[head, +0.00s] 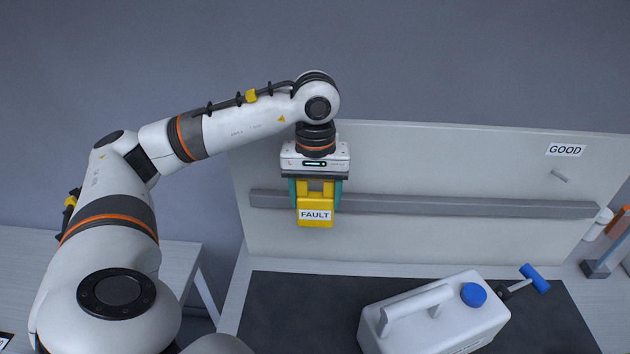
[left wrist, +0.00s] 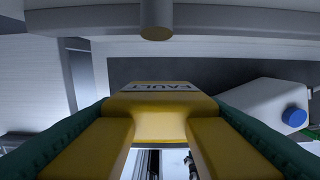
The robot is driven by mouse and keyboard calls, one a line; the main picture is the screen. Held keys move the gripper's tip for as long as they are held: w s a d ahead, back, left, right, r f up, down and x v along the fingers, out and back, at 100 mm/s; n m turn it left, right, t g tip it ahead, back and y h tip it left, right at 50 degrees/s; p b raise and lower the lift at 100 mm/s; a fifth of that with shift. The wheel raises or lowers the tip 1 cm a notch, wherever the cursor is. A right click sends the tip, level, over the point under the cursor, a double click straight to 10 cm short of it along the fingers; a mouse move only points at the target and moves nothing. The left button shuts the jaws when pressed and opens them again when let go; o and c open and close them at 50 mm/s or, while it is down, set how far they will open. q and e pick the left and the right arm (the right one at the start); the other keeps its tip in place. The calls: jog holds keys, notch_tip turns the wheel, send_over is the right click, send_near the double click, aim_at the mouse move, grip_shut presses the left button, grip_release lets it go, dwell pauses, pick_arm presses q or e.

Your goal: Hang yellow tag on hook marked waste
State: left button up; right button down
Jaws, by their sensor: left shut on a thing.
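The yellow tag (head: 315,222) has a white label reading FAULT and hangs upright below my left gripper (head: 316,195). The gripper is shut on its upper part, in front of the upright board. In the left wrist view the tag (left wrist: 160,103) sits between the green fingers (left wrist: 160,135). A grey round peg end (left wrist: 156,32) shows just beyond the tag, apart from it. No sign reading WASTE is visible; my arm and gripper cover part of the board's left side. My right gripper is not in view.
The pale board (head: 450,160) carries a grey rail (head: 470,207). A peg (head: 560,176) sits under a GOOD sign (head: 566,150) at right. A white jug (head: 440,318) with a blue cap (head: 473,294) stands on the dark mat (head: 290,310). A blue-handled tool (head: 534,278) lies beside it.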

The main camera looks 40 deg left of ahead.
pick_arm(q)
jog(key=shift+w+a, duration=0.4)
jog(key=w+a, duration=0.3)
jog(key=shift+w+f, duration=0.1)
jog(key=shift+f, duration=0.15)
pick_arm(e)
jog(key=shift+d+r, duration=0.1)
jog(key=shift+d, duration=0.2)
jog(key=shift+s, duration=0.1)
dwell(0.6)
pick_arm(q)
jog(key=o, duration=1.1)
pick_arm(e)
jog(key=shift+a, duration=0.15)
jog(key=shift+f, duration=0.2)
